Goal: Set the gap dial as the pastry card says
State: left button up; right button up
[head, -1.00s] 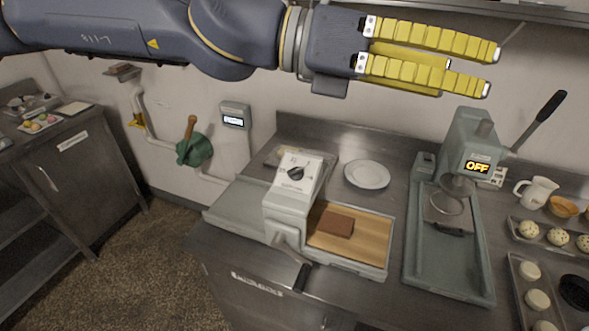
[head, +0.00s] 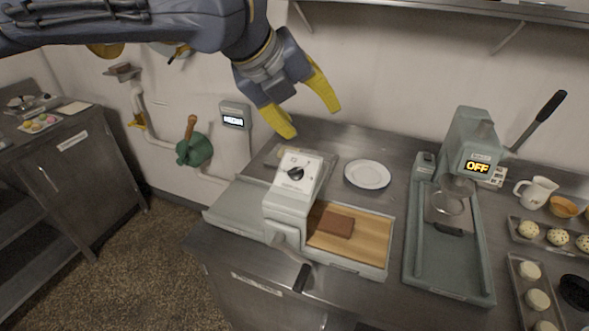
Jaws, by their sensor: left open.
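The gap dial (head: 295,174) is a dark knob on the white sloping face of the grey-green sheeter (head: 287,212); its markings are too small to read. The pastry card is not clearly identifiable; a small wall display (head: 235,117) behind the sheeter shows lit text that looks like "MEDIUM", though it is blurred. My left gripper (head: 316,121) has yellow fingers spread apart and empty. It hangs pointing down, above and behind the dial, not touching it. My right gripper is not in view.
A brown block (head: 336,224) lies on the sheeter's wooden board (head: 365,238). A white plate (head: 367,174) sits behind it. A press (head: 468,150) reading "OFF" stands to the right, with its lever raised. A shelf (head: 470,12) runs above.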

pick_arm(q)
jog(key=s+a+f+g+y, duration=0.1)
jog(key=a+f+y, duration=0.2)
jog(key=a, duration=0.2)
send_near(294, 169)
jog(key=x, duration=1)
jog(key=shift+d+f, duration=0.1)
jog(key=shift+f, duration=0.05)
jog(key=shift+o, duration=0.2)
grip_shut()
dwell(0.3)
